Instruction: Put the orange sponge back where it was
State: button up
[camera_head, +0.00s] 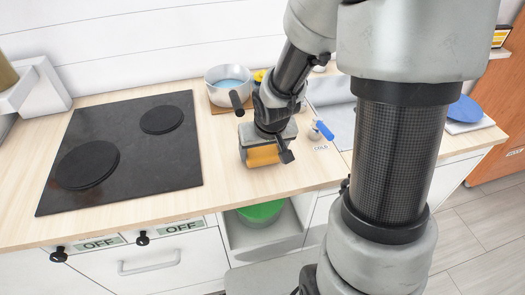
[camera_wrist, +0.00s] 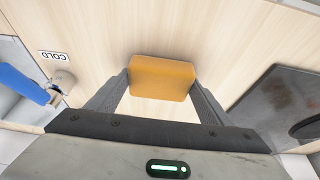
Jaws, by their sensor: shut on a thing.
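The orange sponge (camera_head: 263,155) is held in my gripper (camera_head: 266,153) over the wooden counter, between the black stovetop and the sink. In the wrist view the orange sponge (camera_wrist: 162,78) sits between the two fingers of my gripper (camera_wrist: 163,84), which touch its left and right sides. The wood counter shows behind it. I cannot tell whether the sponge touches the counter or is a little above it.
A black stovetop (camera_head: 125,150) is at left. A pot (camera_head: 228,86) stands behind my gripper. The sink (camera_head: 335,118) with a blue-handled tap (camera_head: 323,130) is at right. An open drawer below holds a green thing (camera_head: 261,212). A blue plate-like thing (camera_head: 465,109) is at far right.

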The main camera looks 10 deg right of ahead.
jog(key=shift+f, duration=0.15)
jog(key=o, duration=1.1)
jog(key=p+v, duration=0.4)
jog(key=v, duration=0.8)
